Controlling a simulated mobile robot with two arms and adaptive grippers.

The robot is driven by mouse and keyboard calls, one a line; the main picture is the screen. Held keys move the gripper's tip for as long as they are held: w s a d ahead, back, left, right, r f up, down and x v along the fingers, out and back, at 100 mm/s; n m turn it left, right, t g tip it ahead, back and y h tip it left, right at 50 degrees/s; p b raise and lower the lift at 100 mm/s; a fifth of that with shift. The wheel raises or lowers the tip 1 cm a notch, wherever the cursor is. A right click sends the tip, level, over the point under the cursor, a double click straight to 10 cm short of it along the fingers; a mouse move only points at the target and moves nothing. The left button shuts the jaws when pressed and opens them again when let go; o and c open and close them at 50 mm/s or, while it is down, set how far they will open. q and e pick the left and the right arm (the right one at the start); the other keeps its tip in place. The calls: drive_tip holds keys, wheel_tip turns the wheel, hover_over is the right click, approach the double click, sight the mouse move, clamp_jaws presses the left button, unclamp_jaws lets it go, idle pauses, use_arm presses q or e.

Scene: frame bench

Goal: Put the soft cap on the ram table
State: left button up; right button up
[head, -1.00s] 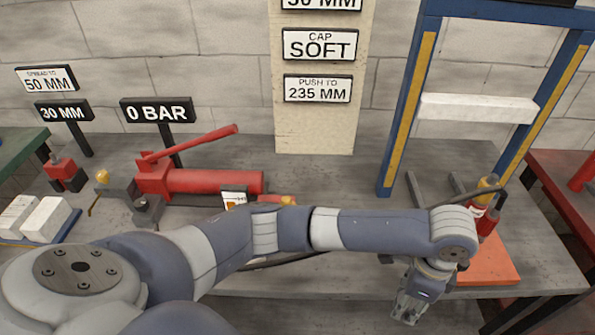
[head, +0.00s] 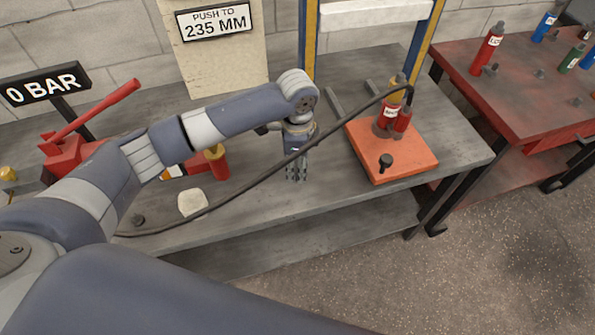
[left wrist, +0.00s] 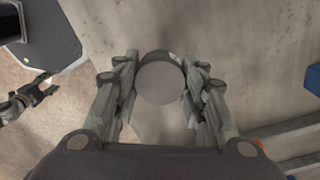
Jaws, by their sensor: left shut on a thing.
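My left gripper (head: 297,172) is over the grey bench, left of the orange plate. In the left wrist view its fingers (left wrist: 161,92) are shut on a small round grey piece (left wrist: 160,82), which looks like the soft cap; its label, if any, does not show. The head view hides the piece behind the fingers. A red-topped table (head: 490,105) at the right carries labelled cylinders; I cannot tell if it is the ram table. A dark gripper, apparently my right (left wrist: 35,95), shows at the wrist view's left edge.
A black hose (head: 250,172) arches over the bench from the orange plate past my left gripper. The blue frame (head: 420,45) stands behind. A floor gap separates both tables.

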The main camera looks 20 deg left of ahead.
use_arm(q)
drive_tip(key=shift+f, duration=1.55)
drive_tip(key=shift+d+f, duration=0.1)
drive_tip(key=shift+f, duration=0.05)
drive_tip(key=o, duration=1.1)
drive_tip(key=shift+o, duration=0.2)
wheel_tip(320, 180, up, 12)
drive_tip(key=shift+r, duration=0.15)
drive_tip(key=shift+s, duration=0.1)
